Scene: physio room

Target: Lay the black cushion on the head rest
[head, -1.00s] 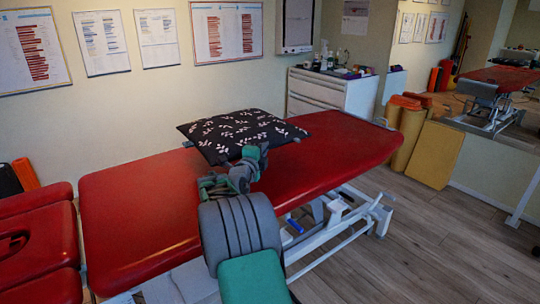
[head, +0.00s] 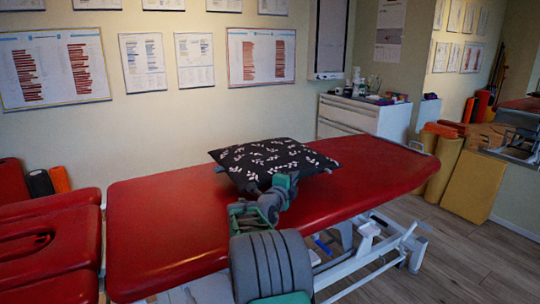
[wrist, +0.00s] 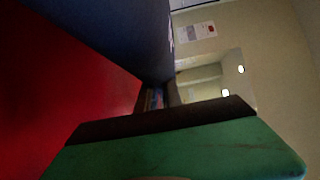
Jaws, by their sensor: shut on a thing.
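The black cushion (head: 272,158) with a white leaf pattern is over the middle of the red treatment table (head: 165,225). I cannot tell whether its underside touches the table. My gripper (head: 285,183) is shut on the cushion's near edge, and its fingertips are partly hidden. In the wrist view, the dark cushion (wrist: 110,30) fills the top, above a green-backed finger (wrist: 190,145). The head rest (head: 70,245), a red padded section with a dark face hole, is at the left, beyond a gap from the main table top.
A white drawer cabinet (head: 345,117) with small items on top stands behind the table's right end. Yellow boards (head: 467,187) lean at the right. Black and orange rolls (head: 50,182) stand behind the head rest. Wooden floor is free at the right.

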